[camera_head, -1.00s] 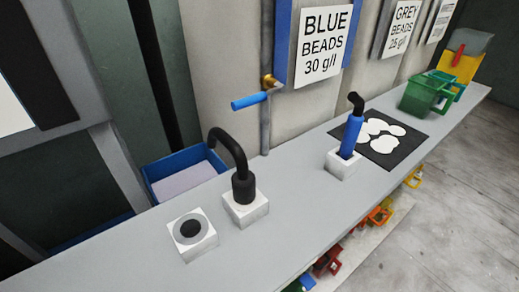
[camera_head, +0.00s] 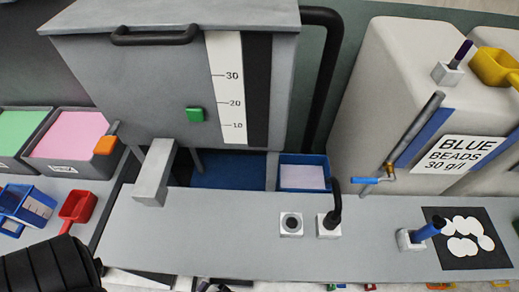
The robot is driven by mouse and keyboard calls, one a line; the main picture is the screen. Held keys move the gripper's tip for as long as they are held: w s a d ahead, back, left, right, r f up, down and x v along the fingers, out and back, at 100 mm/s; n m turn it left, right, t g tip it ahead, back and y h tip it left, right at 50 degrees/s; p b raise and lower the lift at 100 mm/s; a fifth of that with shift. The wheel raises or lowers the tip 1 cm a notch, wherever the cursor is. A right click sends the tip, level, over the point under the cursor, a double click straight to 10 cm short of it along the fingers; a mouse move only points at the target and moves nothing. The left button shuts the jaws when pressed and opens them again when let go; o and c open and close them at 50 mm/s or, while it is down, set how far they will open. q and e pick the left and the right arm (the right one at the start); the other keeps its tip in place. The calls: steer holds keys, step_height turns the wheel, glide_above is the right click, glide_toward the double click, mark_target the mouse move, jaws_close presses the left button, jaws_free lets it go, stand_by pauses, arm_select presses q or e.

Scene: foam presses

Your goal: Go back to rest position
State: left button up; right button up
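Neither of my grippers can be made out in the head view. A black ribbed part, which looks like part of my arm, fills the bottom left corner. A small dark shape is cut off at the bottom edge, and I cannot tell what it is. The grey bench (camera_head: 250,255) runs across the lower part of the view. On it stand a white block with a dark round hole (camera_head: 291,225), a white block with a black curved hose (camera_head: 334,208), and a white block holding a blue-handled tool (camera_head: 430,229).
A grey press (camera_head: 150,90) with a scale and green button (camera_head: 195,115) stands behind the bench. A blue tray (camera_head: 304,173) sits beside it. Bins (camera_head: 72,142) and blue and red scoops (camera_head: 78,206) are left. A blue beads silo (camera_head: 400,70) and black mat (camera_head: 486,262) are right.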

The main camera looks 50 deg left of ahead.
arm_select(q)
steer(key=s+r+n+g+h+p, duration=0.1)
steer(key=s+r+h+p, duration=0.1)
steer(key=r+p, duration=0.55)
steer(key=s+r+n+h+p, duration=0.15)
steer(key=r+p, duration=0.35)
steer(key=r, duration=0.6)
steer(key=w+r+m+t+h+p, duration=0.1)
steer(key=w+r+p, duration=0.3)
steer(key=r, duration=0.9)
steer(key=w+r+m+t+h+p, duration=0.1)
steer(key=w+r+m+t+p, duration=0.2)
steer(key=r+p, duration=0.7)
steer(key=w+a+r+m+t+h+p, duration=0.1)
steer(key=w+r+p, duration=0.5)
steer(key=r, duration=1)
steer(key=shift+r+m+t+p, duration=0.2)
steer(key=shift+m+t+p, duration=0.25)
steer(key=shift+m+t, duration=0.4)
arm_select(e)
step_height(320, 180, up, 36)
arm_select(q)
steer(key=shift+h, duration=0.25)
arm_select(e)
steer(key=shift+a, duration=0.1)
